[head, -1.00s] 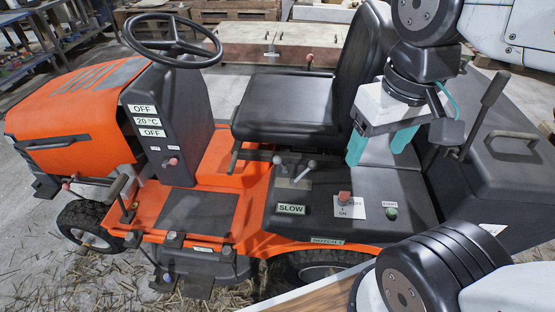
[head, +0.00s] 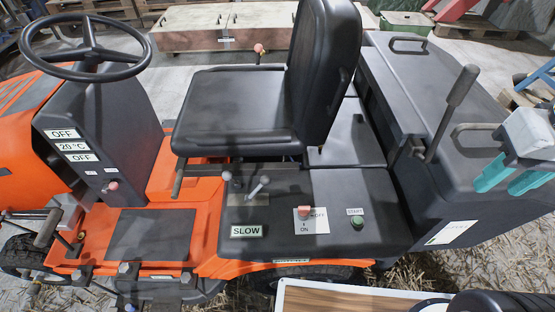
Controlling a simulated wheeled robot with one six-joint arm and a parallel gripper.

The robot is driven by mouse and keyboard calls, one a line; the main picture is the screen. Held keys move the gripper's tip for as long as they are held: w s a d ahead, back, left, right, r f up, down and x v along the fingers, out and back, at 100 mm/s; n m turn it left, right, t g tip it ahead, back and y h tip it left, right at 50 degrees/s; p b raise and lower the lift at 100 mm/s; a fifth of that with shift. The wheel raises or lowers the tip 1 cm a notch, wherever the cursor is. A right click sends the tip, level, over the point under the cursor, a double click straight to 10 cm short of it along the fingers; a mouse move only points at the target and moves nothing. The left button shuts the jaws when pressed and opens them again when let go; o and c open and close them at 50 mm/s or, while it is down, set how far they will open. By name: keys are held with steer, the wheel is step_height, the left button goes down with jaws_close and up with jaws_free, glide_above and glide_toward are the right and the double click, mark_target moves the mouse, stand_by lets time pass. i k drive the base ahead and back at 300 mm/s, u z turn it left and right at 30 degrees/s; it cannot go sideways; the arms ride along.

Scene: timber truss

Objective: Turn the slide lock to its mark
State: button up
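My gripper (head: 498,188) is at the right edge of the head view, with its two teal fingers apart and nothing visible between them. It appears in front of the rear box of the orange ride-on mower (head: 187,235). I cannot tell for sure which part is the slide lock. A bar-like lever (head: 178,181) shows under the front of the black seat (head: 235,112). Two short levers (head: 258,187) stand on a plate beside the seat. A red knob (head: 304,210) sits on a label reading OFF and ON. No slide-lock mark can be made out.
A tall black lever (head: 457,97) and a looped handle (head: 478,128) rise near the rear box (head: 425,85). The steering wheel (head: 85,48) is at upper left. A green START button (head: 357,221) is on the side panel.

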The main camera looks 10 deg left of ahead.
mark_target(227, 175)
steer(key=z, duration=0.15)
steer(key=k, duration=0.3)
steer(key=u, duration=1.2)
steer(key=i, duration=0.5)
